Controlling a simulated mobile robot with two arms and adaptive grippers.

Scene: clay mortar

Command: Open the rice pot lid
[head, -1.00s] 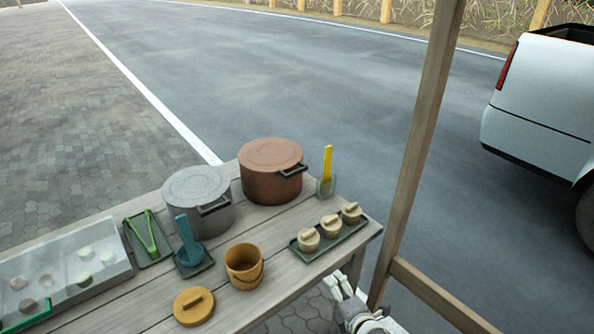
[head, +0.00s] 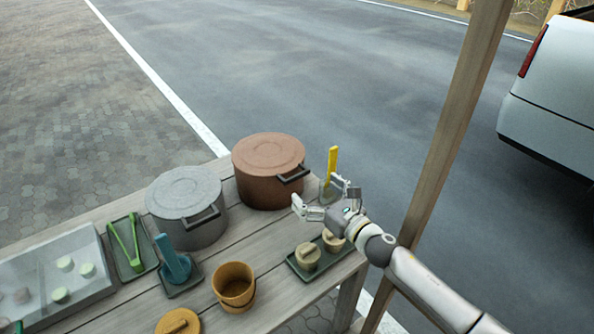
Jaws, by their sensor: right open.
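A brown lidded pot (head: 262,186) stands at the back right of the table, with its lid (head: 268,152) on and a dark side handle (head: 294,174). A grey lidded pot (head: 195,228) stands to its left, with its lid (head: 184,191) on and a similar dark handle. I cannot tell which one is the rice pot. My right gripper (head: 319,197) is open and empty, to the right of the brown pot and apart from its handle in the picture. It covers part of the holder of a yellow paddle (head: 332,163). My left gripper is not in view.
Small lidded jars (head: 307,257) stand on a tray under my right arm, one partly hidden. An orange bucket (head: 235,288), a round lid (head: 178,322), a blue ladle (head: 170,258) and green tongs (head: 126,243) are nearer. A wooden post (head: 450,130) rises on the right.

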